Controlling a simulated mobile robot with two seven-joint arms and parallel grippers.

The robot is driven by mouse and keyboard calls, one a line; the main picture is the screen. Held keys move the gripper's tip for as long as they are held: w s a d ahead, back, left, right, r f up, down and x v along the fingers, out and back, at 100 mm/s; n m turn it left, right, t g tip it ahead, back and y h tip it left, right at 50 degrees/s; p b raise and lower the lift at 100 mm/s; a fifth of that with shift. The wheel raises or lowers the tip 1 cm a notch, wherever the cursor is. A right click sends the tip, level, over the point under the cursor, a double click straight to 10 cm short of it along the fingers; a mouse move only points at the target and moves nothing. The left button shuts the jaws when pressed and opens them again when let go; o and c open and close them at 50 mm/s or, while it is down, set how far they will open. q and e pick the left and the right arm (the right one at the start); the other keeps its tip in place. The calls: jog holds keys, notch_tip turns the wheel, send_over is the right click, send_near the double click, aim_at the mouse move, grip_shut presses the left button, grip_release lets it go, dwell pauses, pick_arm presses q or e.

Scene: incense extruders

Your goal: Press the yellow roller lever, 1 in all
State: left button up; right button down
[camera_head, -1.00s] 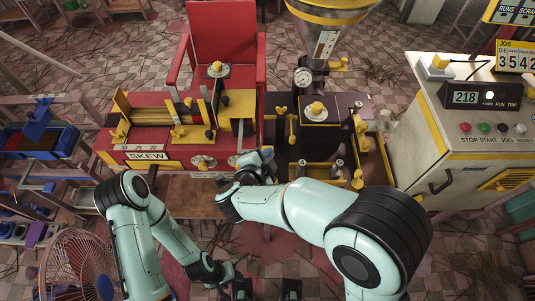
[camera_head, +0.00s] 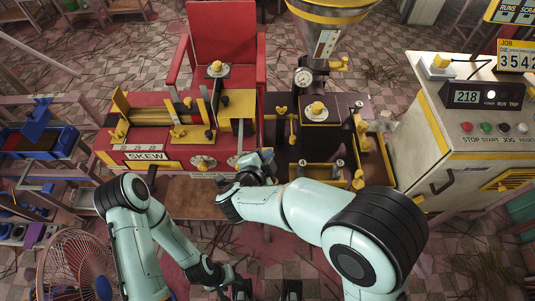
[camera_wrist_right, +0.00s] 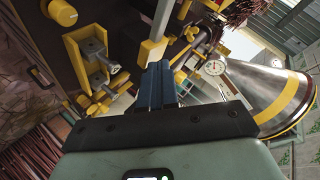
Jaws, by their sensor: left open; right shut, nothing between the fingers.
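Several yellow-capped levers and knobs sit on the dark extruder (camera_head: 335,108); I cannot tell for certain which is the roller lever. One yellow-topped lever (camera_head: 292,125) stands at its left side. My right gripper (camera_head: 268,154) is shut and empty, in front of the extruder's lower left. In the right wrist view its dark blue fingers (camera_wrist_right: 158,84) are together, and a yellow block with a pale bar (camera_wrist_right: 152,52) shows just beyond the tips. Contact with it cannot be told. My left gripper (camera_head: 265,292) is open and empty at the bottom edge, partly cut off.
A red bench with a SKEW plate (camera_head: 147,156) stands left of the extruder. A control cabinet (camera_head: 450,150) with a 218 display stands right. A steel hopper (camera_head: 325,45) rises behind. A fan (camera_head: 78,265) is at lower left.

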pick_arm(q)
jog(key=shift+f, duration=0.1)
pick_arm(e)
jog(key=shift+f, duration=0.15)
dwell(0.6)
pick_arm(q)
jog(key=shift+w+r+p, duration=0.35)
jog(key=shift+r+p, duration=0.25)
jog(key=shift+r, duration=0.1)
jog(key=shift+w+r+p, duration=0.3)
jog(key=shift+r+p, duration=0.3)
jog(key=shift+r, duration=0.1)
pick_arm(e)
jog(key=shift+s+r, duration=0.15)
jog(key=shift+r, duration=0.6)
jog(key=shift+s+r, duration=0.15)
jog(key=shift+r, duration=0.55)
pick_arm(q)
jog(key=shift+t, duration=0.3)
jog(key=w+r+p, duration=0.1)
jog(key=r, duration=0.1)
jog(key=w+r+p, duration=0.2)
pick_arm(e)
jog(key=r, duration=0.2)
jog(key=s+r, duration=0.1)
jog(key=r, duration=0.1)
jog(key=shift+s+r, duration=0.15)
jog(key=shift+r, duration=0.25)
